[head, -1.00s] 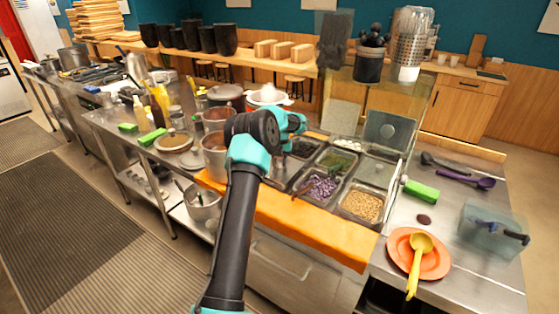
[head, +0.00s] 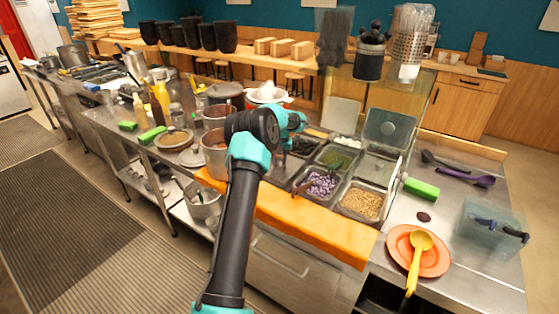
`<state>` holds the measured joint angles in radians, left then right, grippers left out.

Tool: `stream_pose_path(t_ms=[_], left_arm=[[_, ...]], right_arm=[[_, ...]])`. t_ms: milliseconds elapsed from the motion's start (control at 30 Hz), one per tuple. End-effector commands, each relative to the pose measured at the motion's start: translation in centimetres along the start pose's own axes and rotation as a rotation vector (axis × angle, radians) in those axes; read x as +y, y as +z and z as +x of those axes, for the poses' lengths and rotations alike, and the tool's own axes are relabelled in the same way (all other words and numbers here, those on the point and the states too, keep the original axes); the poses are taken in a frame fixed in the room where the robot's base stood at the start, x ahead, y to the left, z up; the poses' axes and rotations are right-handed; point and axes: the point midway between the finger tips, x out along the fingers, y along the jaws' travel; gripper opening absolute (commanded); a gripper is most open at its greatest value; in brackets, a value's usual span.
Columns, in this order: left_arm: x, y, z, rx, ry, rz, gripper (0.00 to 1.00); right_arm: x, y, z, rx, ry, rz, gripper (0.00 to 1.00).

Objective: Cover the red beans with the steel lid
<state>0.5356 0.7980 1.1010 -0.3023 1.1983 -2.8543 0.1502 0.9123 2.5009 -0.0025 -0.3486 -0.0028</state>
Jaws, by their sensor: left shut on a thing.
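My left gripper (head: 296,121) is over the far left part of the topping counter, just above the steel pans. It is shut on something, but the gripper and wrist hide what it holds. No steel lid shows clearly in its fingers. I cannot pick out the red beans for certain; a steel pot (head: 215,160) left of my arm has reddish-brown contents. A square steel panel with a round mark (head: 391,125) stands tilted behind the pans. My right gripper is not in view.
Pans hold purple pieces (head: 321,185), tan grains (head: 362,202) and green topping (head: 340,157). An orange strip (head: 310,232) runs along the front. At right are an orange plate (head: 432,262) with a yellow ladle (head: 417,262), a green block (head: 421,189) and a clear bin (head: 490,228).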

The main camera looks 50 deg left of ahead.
Motion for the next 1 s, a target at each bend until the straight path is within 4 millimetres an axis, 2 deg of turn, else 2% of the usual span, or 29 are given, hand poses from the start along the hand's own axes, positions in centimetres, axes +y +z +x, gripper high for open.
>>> stream_pose_path(t_ms=[433, 467, 500, 733, 1000], left_arm=[[0.0, 0.01, 0.13, 0.0, 0.0, 0.0, 0.07], [0.0, 0.01, 0.13, 0.0, 0.0, 0.0, 0.38], [0.0, 0.01, 0.13, 0.0, 0.0, 0.0, 0.42], [0.0, 0.01, 0.14, 0.0, 0.0, 0.0, 0.64], [-0.01, 0.01, 0.1, 0.001, 0.0, 0.0, 0.65]], right_arm=[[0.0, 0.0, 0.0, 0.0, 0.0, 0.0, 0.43], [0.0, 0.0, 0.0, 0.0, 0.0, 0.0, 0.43], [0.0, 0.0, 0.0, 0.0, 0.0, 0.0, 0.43], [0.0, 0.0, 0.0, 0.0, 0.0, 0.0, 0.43], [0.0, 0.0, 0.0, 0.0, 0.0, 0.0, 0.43]])
